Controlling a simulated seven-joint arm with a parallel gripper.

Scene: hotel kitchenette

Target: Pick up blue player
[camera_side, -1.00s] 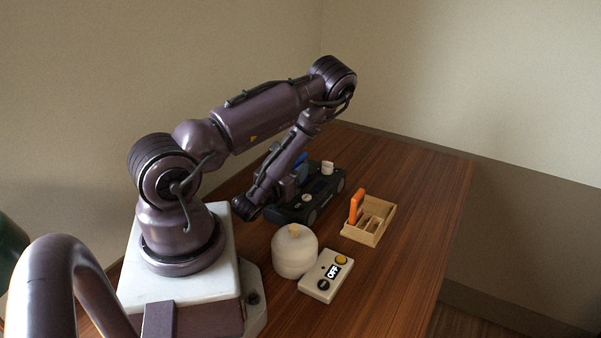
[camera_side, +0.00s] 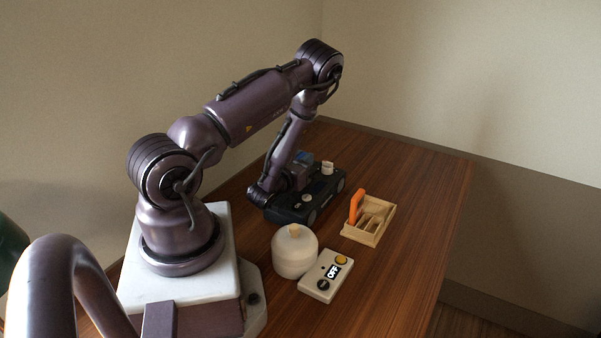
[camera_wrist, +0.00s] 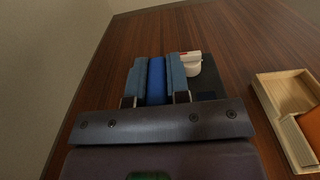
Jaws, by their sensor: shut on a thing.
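The blue player (camera_wrist: 156,82) is a slim blue slab, seen in the wrist view between the two teal fingers of my gripper (camera_wrist: 157,66). My gripper is shut on it, one finger against each side. In the side view my gripper (camera_side: 301,166) is at the far side of the black device (camera_side: 313,197), and the arm partly hides it. Only a small blue patch shows there, and I cannot tell if it is player or finger. I cannot tell whether the player still touches the device.
White knobs (camera_side: 327,168) stand on the black device. A wooden rack (camera_side: 375,231) to the right holds an orange slab (camera_side: 356,206) upright. A round cream pot (camera_side: 295,255) and a white box reading OFF (camera_side: 326,277) stand in front. The table's right side is clear.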

